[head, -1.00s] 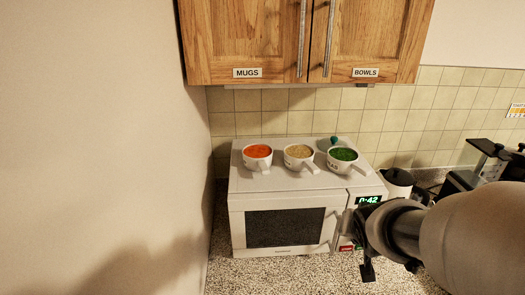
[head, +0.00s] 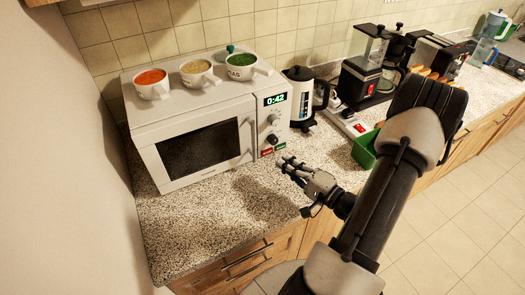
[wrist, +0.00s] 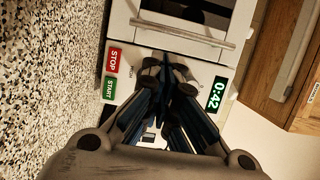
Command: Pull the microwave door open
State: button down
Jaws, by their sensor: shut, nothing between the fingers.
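The white microwave (head: 205,93) stands on the counter at the left in the head view. Its door (head: 195,152), with a dark window, looks closed. The upright door handle (head: 251,138) is at the door's right side, beside the control panel (head: 270,122). In the wrist view the handle (wrist: 190,34) crosses above my fingertips. My gripper (head: 286,164) is shut and empty, in front of the microwave's lower right corner, apart from the handle. In the wrist view, my gripper's fingers (wrist: 168,72) overlap the control panel, between the STOP and START buttons and the 0:42 display.
Three filled cups (head: 197,73) stand on the microwave's top. A kettle (head: 300,97) and a coffee maker (head: 366,72) stand to its right. A green container (head: 364,152) is near my arm. The speckled counter (head: 190,222) before the door is clear. A wall is at left.

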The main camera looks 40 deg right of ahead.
jog(key=w+b, duration=0.2)
jog(key=w, duration=0.7)
jog(key=shift+w+a, duration=0.35)
jog(key=shift+w, duration=0.05)
